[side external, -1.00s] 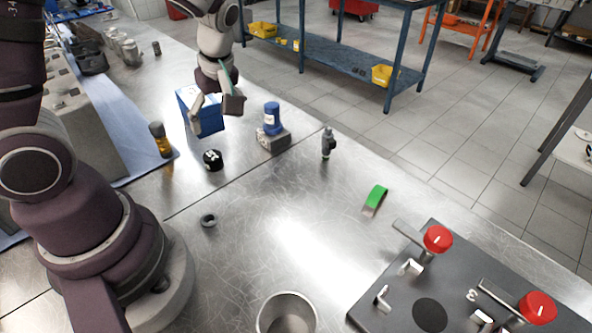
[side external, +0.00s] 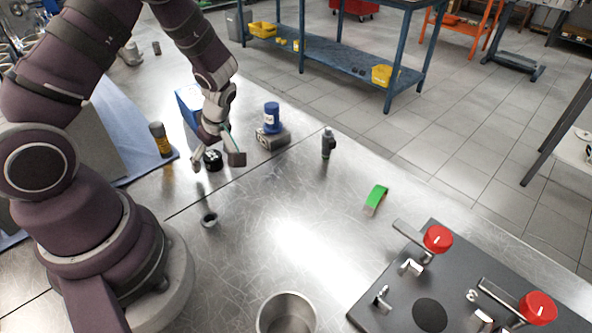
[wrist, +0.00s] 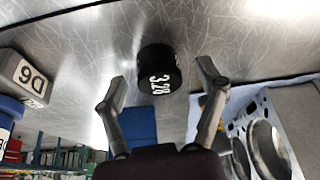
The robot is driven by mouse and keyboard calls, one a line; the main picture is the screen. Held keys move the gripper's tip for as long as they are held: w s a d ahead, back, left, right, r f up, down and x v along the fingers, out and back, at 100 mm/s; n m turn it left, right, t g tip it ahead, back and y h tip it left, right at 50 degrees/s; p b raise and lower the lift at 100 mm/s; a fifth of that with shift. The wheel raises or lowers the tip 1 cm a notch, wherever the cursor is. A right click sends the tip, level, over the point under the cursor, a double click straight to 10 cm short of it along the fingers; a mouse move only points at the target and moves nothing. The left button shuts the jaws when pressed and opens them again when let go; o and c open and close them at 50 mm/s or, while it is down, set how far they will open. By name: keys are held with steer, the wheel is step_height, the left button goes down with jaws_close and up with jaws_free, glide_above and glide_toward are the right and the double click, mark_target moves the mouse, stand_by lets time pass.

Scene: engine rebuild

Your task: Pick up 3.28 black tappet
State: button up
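The black tappet (side external: 213,160) is a short black cylinder on the metal table. In the wrist view the tappet (wrist: 159,72) shows a white "3.28" on its side and sits between and a little ahead of the fingers. My gripper (side external: 216,164) is open, with its fingers spread to either side of the tappet in the side view. In the wrist view my gripper (wrist: 162,72) shows gaps between both fingertips and the tappet. I cannot tell whether anything touches. Part of the tappet is hidden by my gripper in the side view.
A blue box (side external: 187,104) stands behind my gripper. A grey block (side external: 273,142) with a blue container (side external: 272,118) is to the right. An amber bottle (side external: 160,140) is left.

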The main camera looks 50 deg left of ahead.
steer(key=c, duration=1.2)
steer(key=shift+r, duration=0.1)
